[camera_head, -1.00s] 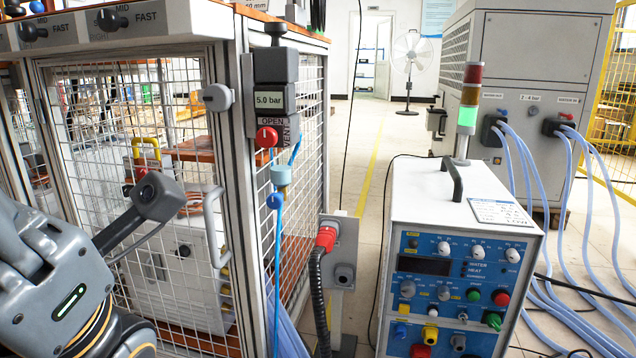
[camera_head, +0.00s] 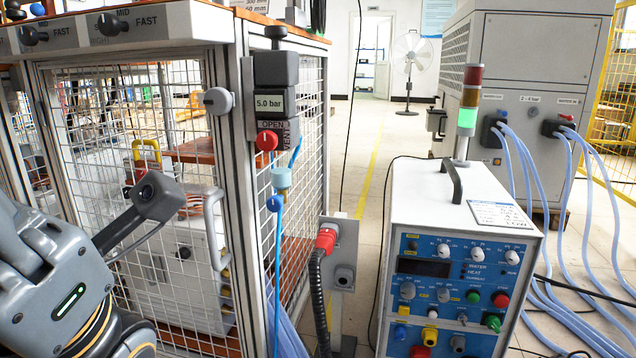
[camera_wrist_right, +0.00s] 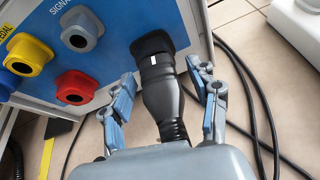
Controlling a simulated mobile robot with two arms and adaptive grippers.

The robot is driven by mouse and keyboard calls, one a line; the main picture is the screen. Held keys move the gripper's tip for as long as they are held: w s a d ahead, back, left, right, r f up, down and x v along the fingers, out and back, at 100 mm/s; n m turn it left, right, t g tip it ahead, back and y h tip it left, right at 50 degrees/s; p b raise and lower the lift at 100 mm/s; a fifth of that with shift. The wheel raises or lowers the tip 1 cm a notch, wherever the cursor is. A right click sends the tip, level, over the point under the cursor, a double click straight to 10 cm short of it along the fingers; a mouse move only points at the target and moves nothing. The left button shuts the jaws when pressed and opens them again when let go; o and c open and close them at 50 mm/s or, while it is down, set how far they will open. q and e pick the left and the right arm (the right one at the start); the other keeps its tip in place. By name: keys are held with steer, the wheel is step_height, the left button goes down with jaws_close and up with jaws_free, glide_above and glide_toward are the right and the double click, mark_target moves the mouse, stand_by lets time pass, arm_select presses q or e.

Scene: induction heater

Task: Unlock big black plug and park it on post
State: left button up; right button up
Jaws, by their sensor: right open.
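The plug does not show in the head view. A grey box on a post (camera_head: 345,243) stands between the cage and the blue-fronted cabinet (camera_head: 456,215), with a red plug (camera_head: 326,240) in it and a round dark-rimmed socket (camera_head: 344,276) below. My left gripper's fingers are not visible.
Yellow, grey and red connectors (camera_wrist_right: 75,87) sit left of the plug on the panel. A black cable (camera_wrist_right: 262,110) lies on the tiled floor to the right. The mesh cage (camera_head: 300,150) stands beside the post. Blue hoses (camera_head: 565,240) hang right of the cabinet.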

stand_by(0.4)
jaws_close()
steer(key=shift+d, duration=0.1)
stand_by(1.2)
steer(key=shift+s+p, duration=0.15)
steer(key=shift+p, duration=0.15)
